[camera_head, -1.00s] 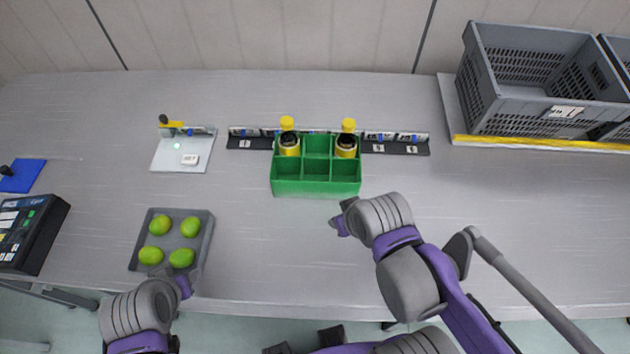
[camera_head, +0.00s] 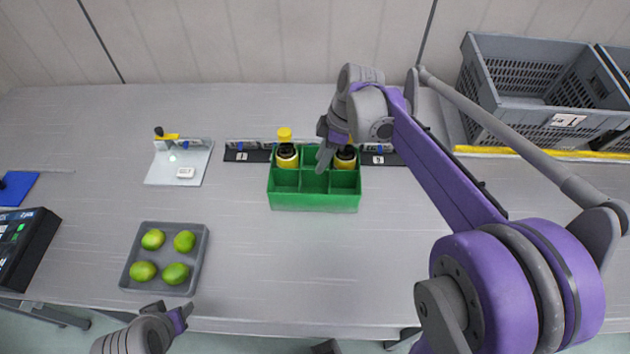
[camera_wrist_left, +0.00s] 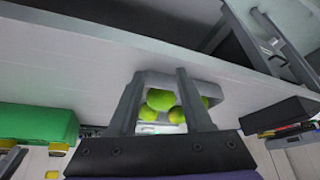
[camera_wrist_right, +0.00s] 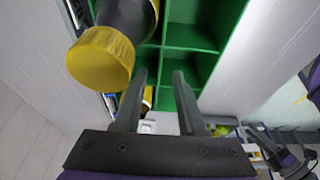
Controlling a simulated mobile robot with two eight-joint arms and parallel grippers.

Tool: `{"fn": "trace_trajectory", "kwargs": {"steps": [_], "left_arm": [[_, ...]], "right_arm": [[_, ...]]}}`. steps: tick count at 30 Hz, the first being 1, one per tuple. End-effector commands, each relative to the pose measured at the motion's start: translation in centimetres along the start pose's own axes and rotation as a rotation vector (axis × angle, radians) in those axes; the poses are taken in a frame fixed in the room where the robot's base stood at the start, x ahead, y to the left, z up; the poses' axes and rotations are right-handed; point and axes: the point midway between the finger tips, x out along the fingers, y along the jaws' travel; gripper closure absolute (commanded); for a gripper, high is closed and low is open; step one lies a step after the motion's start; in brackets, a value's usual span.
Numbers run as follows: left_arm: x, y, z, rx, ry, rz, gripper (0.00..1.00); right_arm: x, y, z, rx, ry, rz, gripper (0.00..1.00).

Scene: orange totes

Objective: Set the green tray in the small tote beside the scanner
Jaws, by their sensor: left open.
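The green tray (camera_head: 313,202), a divided box, stands mid-table with two yellow-capped dark bottles, one (camera_head: 286,155) in a back left compartment and one (camera_head: 345,158) at back right. My right gripper (camera_head: 325,150) is over its back middle part, between the bottles; its fingers (camera_wrist_right: 160,85) are apart with nothing clearly between them. My left gripper (camera_head: 184,314) is open and empty at the table's front edge, below a small grey tray (camera_head: 201,268) of green limes. I cannot tell which object is the scanner; a black device (camera_head: 28,245) stands at the left edge.
Grey crates (camera_head: 540,92) stand at the back right behind a yellow strip. A pale plate (camera_head: 160,173) with a yellow-and-black item lies back left. A dark labelled rail (camera_head: 245,154) runs behind the green tray. The table between the lime tray and green tray is clear.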

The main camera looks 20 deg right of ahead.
Motion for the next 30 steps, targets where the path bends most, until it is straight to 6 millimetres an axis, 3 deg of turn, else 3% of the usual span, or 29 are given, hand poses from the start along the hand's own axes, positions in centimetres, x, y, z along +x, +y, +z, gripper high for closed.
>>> {"fn": "trace_trajectory", "kwargs": {"steps": [3, 10, 18, 28, 30], "left_arm": [[0.2, 0.0, 0.2, 0.000, -0.001, 0.000, 0.50], [0.3, 0.0, 0.2, 0.000, -0.002, 0.000, 0.50], [0.5, 0.0, 0.5, 0.000, -0.004, 0.000, 0.50], [0.6, 0.0, 0.5, 0.000, -0.004, 0.000, 0.50], [0.6, 0.0, 0.5, 0.000, -0.004, 0.000, 0.50]], "right_arm": [[2.0, 0.0, 0.0, -0.001, 0.000, -0.001, 0.60], [3.7, 0.0, 0.0, 0.001, 0.000, 0.000, 0.60], [7.7, 0.0, 0.0, 0.001, 0.000, 0.001, 0.60], [8.4, 0.0, 0.0, 0.002, -0.001, 0.002, 0.60], [8.4, 0.0, 0.0, 0.002, -0.001, 0.002, 0.71]]}}
